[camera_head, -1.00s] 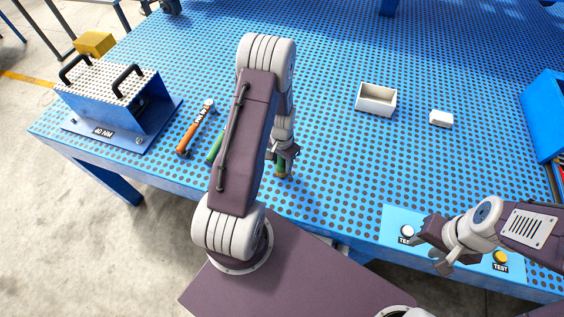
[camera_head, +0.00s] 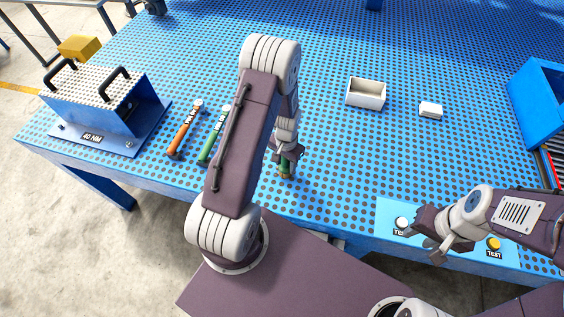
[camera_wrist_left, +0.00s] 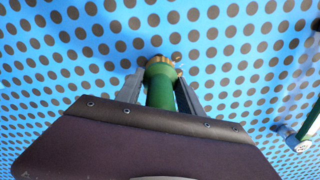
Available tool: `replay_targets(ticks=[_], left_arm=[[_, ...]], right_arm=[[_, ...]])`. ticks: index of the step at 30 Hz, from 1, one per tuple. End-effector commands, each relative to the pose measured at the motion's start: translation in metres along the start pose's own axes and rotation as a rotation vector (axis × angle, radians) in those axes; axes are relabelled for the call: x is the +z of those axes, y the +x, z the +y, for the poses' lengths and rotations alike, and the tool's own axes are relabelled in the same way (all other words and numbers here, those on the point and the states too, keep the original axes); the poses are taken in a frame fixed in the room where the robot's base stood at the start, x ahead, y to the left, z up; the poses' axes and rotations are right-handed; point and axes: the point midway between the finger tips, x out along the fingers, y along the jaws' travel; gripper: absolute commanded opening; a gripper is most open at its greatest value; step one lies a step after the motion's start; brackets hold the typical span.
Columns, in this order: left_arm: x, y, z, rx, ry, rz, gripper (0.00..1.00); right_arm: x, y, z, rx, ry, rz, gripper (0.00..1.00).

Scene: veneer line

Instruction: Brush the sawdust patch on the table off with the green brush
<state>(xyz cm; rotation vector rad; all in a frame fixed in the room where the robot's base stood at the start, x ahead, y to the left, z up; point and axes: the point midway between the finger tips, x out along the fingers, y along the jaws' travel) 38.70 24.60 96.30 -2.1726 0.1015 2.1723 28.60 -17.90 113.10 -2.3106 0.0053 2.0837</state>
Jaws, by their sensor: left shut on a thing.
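My left gripper (camera_head: 288,153) is shut on the green brush (camera_head: 287,168), low over the blue perforated table (camera_head: 330,150) near its front edge. In the left wrist view the green brush (camera_wrist_left: 160,88) is between the fingers, with its tan end against or just above the table; I cannot tell which. A few pale specks show beside that end, but I cannot make out a clear sawdust patch; the arm and gripper hide part of the table. My right gripper (camera_head: 436,240) is open and empty, above the light-blue panel at the front right.
An orange-handled tool (camera_head: 183,136) and a green-handled tool (camera_head: 208,148) lie left of my left arm. A blue fixture (camera_head: 150,112) stands further left. A white open box (camera_head: 366,93), a small white block (camera_head: 431,110) and a blue bin (camera_head: 535,105) are right. Table middle is clear.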

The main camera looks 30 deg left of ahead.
Motion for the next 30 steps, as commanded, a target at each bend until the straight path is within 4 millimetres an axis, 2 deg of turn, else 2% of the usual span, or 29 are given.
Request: replay_targets(ticks=[5, 16, 26, 30], left_arm=[[0.001, 0.002, -0.002, 0.0, -0.001, 0.0, 0.0], [0.013, 0.0, -0.035, 0.0, -0.002, 0.0, 0.0], [0.014, 0.0, -0.038, 0.0, 0.0, 0.0, 0.0], [0.014, -0.01, -0.038, 0.0, 0.0, 0.001, 0.0]], right_arm=[[0.0, 0.001, 0.0, 0.0, 0.0, 0.0, 0.36], [0.0, -0.002, 0.0, 0.0, 0.0, 0.0, 0.36], [0.0, -0.002, 0.0, 0.0, 0.0, 0.0, 0.36], [-0.001, -0.011, 0.0, 0.0, 0.0, 0.0, 0.36]])
